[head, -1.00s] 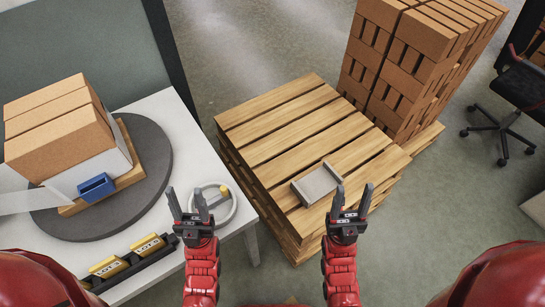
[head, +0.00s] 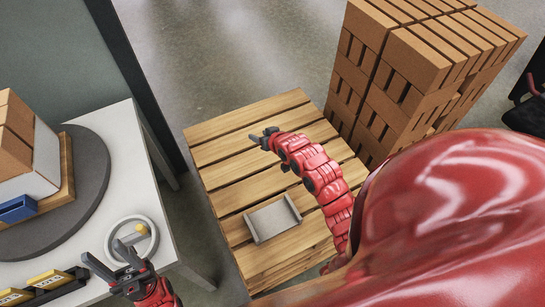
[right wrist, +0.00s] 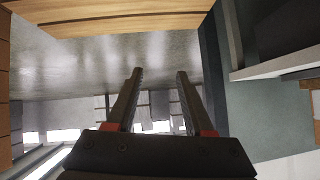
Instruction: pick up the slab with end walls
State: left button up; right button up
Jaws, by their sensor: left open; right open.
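The slab with end walls (head: 273,219) is a small grey piece with a raised wall at each end. It lies flat on the wooden pallet stack (head: 215,180) in the head view, toward its near side. My right gripper (head: 264,138) is open and empty above the far part of the pallet, beyond the slab and apart from it. Its two open fingers (right wrist: 160,75) show in the right wrist view with nothing between them. My left gripper (head: 118,262) is open and empty at the front edge of the white table, left of the slab.
A tall brick stack (head: 425,85) stands right of the pallet. The white table (head: 130,180) at left holds a dark turntable (head: 88,190) with bricks, a round ring (head: 150,228) and yellow-labelled items (head: 45,280). Floor shows between table and pallet.

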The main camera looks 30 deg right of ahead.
jog(key=s+d+f+n+g, duration=0.1)
jog(key=s+f+g, duration=0.3)
jog(key=s, duration=0.5)
jog(key=s+d+f+g, duration=0.2)
jog(key=s+g, duration=0.5)
jog(key=s, duration=0.2)
jog(key=shift+h, duration=0.4)
jog(key=f+b, duration=0.3)
jog(key=f, duration=0.2)
jog(key=f+b, duration=0.2)
jog(key=f, duration=0.4)
jog(key=shift+s+a+b, duration=0.1)
jog(key=shift+s+b, duration=0.1)
jog(key=shift+b, duration=0.2)
jog(key=f, duration=0.4)
jog(key=shift+s+a+f, duration=0.1)
jog(key=shift+s+f, duration=0.2)
jog(key=shift+f, duration=0.8)
jog(key=shift+c, duration=0.3)
grip_shut()
